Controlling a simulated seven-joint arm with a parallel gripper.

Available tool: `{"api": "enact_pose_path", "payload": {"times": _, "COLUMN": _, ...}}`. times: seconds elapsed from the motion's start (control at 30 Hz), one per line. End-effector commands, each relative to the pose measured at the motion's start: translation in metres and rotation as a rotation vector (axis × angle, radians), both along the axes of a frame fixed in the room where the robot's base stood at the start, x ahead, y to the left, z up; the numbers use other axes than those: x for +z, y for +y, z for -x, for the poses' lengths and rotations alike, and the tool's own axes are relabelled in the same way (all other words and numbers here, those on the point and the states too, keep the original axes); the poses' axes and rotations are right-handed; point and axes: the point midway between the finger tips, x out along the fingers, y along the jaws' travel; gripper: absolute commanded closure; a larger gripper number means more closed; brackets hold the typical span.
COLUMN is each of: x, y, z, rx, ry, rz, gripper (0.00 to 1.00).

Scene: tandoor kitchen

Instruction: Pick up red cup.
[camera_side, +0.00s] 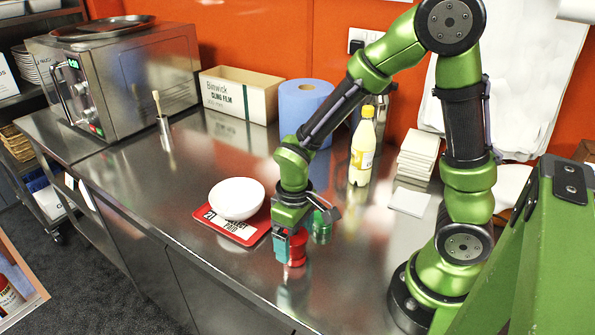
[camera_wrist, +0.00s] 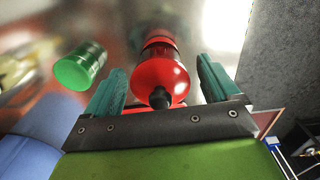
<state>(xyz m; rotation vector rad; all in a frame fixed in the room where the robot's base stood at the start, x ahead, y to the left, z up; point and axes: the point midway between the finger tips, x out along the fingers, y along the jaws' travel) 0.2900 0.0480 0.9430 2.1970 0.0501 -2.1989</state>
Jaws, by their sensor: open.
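A red, rounded object (camera_side: 297,246) stands on the steel counter, partly hidden by my gripper. In the wrist view the red object (camera_wrist: 160,77) has a dark band and a black knob facing the camera, more like a small bottle than a plain cup. It is the only cup-like red thing I see. My gripper (camera_side: 287,246) points down at it and is open. In the wrist view the teal fingers of my gripper (camera_wrist: 160,90) lie on either side of the red object, with visible gaps. Contact cannot be seen.
A green cylinder (camera_side: 322,228) stands close beside my gripper. A white bowl (camera_side: 237,197) sits on a red tray (camera_side: 205,217) to the left. A yellow bottle (camera_side: 362,155), blue roll (camera_side: 304,101) and white stack (camera_side: 417,153) stand behind. The counter's front edge is near.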

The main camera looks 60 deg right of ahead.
Motion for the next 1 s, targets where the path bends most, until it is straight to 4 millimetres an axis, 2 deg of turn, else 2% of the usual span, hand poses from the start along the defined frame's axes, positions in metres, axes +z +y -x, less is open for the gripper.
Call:
{"api": "enact_pose_path", "payload": {"times": 0.1, "x": -0.0109, "y": 0.0001, "z": 0.0003, "rx": -0.001, "ry": 0.002, "rz": 0.0, "gripper": 0.11}}
{"api": "enact_pose_path", "payload": {"times": 0.37, "x": -0.012, "y": 0.0001, "z": -0.0003, "rx": -0.001, "ry": -0.001, "rz": 0.0, "gripper": 0.13}}
{"api": "enact_pose_path", "payload": {"times": 0.77, "x": -0.0117, "y": 0.0001, "z": -0.0003, "rx": -0.001, "ry": -0.001, "rz": 0.0, "gripper": 0.74}}
{"api": "enact_pose_path", "payload": {"times": 0.8, "x": -0.0115, "y": 0.0001, "z": -0.0006, "rx": -0.001, "ry": -0.002, "rz": 0.0, "gripper": 0.77}}
{"api": "enact_pose_path", "payload": {"times": 1.0, "x": -0.0113, "y": 0.0001, "z": -0.0007, "rx": -0.001, "ry": -0.002, "rz": 0.0, "gripper": 0.77}}
